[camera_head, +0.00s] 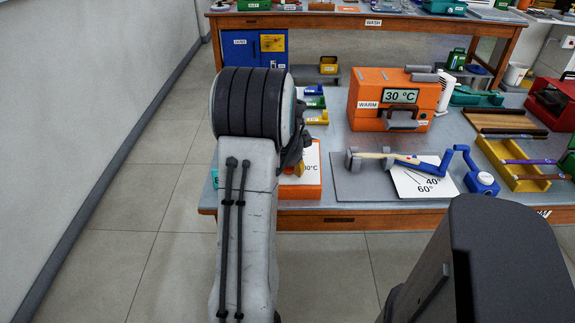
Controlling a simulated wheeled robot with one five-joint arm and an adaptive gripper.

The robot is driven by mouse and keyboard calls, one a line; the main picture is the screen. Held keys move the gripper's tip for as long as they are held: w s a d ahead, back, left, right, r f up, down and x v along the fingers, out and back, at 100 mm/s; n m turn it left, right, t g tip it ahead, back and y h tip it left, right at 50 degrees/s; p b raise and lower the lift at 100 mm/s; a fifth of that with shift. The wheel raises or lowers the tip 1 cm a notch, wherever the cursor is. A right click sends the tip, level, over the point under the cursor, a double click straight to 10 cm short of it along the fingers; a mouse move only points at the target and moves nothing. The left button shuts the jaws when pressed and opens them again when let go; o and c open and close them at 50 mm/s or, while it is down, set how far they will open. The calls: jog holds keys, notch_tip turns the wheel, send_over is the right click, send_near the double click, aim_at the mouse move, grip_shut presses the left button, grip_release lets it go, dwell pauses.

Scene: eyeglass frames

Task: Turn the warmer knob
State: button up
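The orange warmer (368,93) stands on the workbench at centre right, labelled WARM, with a display reading 30 °C and a dark handle on its front. A white-faced orange panel (312,177) with partly covered °C lettering sits at the bench's front left. A small orange-yellow part, possibly the knob (299,169), shows at my arm's edge on this panel. My arm covers the panel's left side. Dark parts of my gripper (295,150) show beside my arm, just above the panel. The fingertips are hidden, so I cannot tell whether they touch the knob.
A grey plate with a clamped blue-ended tool (405,161) and an angle card lies right of the panel. A yellow tray (524,181) is at right. The floor before the bench is clear.

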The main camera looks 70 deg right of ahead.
jog(key=shift+o, duration=0.2)
grip_shut()
jog(key=shift+n+b, duration=0.45)
jog(key=shift+n, duration=0.35)
jog(key=shift+c, duration=0.2)
grip_release()
jog(key=shift+a+r, duration=0.1)
